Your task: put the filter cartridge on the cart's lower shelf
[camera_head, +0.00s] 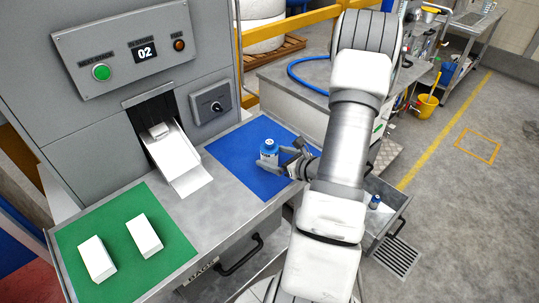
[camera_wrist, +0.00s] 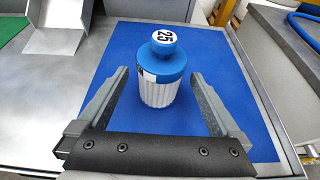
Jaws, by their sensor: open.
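The filter cartridge (camera_head: 269,152), with a blue cap and white pleated body, stands upright on the blue mat (camera_head: 234,160). In the wrist view the cartridge (camera_wrist: 158,92) has "25" on its top knob. My gripper (camera_head: 281,157) is open at the cartridge; in the wrist view its fingers (camera_wrist: 160,76) lie on either side, with a visible gap at each side. A steel cart or bench (camera_head: 478,22) with things below its top stands at the far back right; I cannot tell whether it is the task's cart.
A green mat (camera_head: 122,238) with two white blocks lies at the front left. A white chute (camera_head: 178,160) comes from the grey machine. An open drawer (camera_head: 385,225) holds a small blue-topped item. A yellow bucket (camera_head: 427,106) stands on the floor; floor at right is clear.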

